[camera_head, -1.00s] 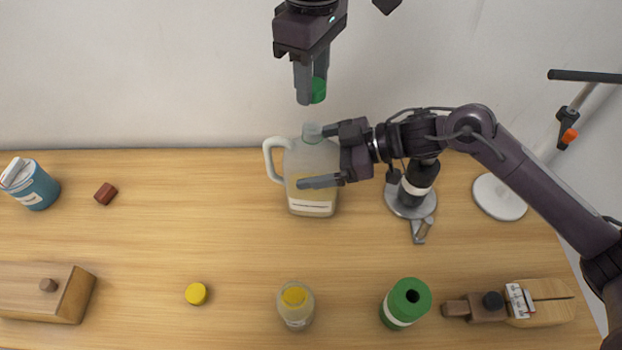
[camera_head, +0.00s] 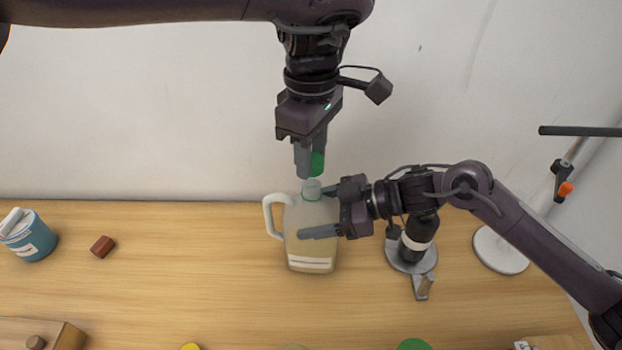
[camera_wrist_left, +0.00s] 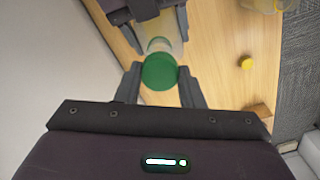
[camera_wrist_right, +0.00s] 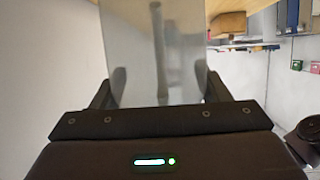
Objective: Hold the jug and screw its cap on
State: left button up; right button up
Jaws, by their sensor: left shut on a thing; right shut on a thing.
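The jug (camera_head: 309,255) stands upright on the table, a pale translucent body with a white handle on its left and a label low on its front. My right gripper (camera_head: 322,213) is shut on the jug's body from the right; the jug's wall (camera_wrist_right: 155,60) fills the space between the fingers in the right wrist view. The green cap (camera_head: 317,164) is in my left gripper (camera_head: 309,170), which points down just above the jug's neck (camera_head: 311,190). In the left wrist view the cap (camera_wrist_left: 160,71) sits between the fingertips, over the neck; whether they touch is unclear.
A black bottle (camera_head: 418,235) on a grey stand is just right of the jug, under my right arm. A blue tin (camera_head: 28,238) and a brown block (camera_head: 102,246) lie far left. A wooden box (camera_head: 40,334) is at the front left.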

aim_at(312, 185)
pick_arm(q)
jog(key=shift+f, duration=1.05)
jog(key=shift+f, duration=0.1)
jog(key=shift+f, duration=0.8)
jog(key=shift+f, duration=0.55)
pick_arm(e)
jog(key=c, duration=0.5)
pick_arm(q)
jog(key=m, duration=0.9)
jog(key=shift+m, duration=0.4)
